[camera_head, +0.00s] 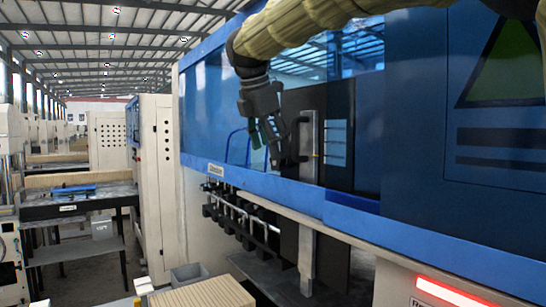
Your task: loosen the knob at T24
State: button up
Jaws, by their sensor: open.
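My gripper (268,145) hangs from the padded arm at the upper middle. Its dark fingers point down and are open, with nothing seen between them. It appears in front of the blue machine's window (210,115), left of an upright metal handle (309,135). I cannot make out a T24 marking or tell which part is its knob. A row of dark fittings on a silver rail (240,212) runs below the blue front, lower than my gripper. They are too small to tell apart, and their distance from my gripper cannot be judged.
The blue machine's front edge (330,208) juts out along the right. A red light strip (450,293) is at lower right. A grey bin (188,273) and a stack of brown sheets (188,296) stand at the bottom. A dark workbench (75,205) is at left.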

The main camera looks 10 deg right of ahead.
jog(key=v, duration=0.7)
jog(key=shift+r, duration=0.2)
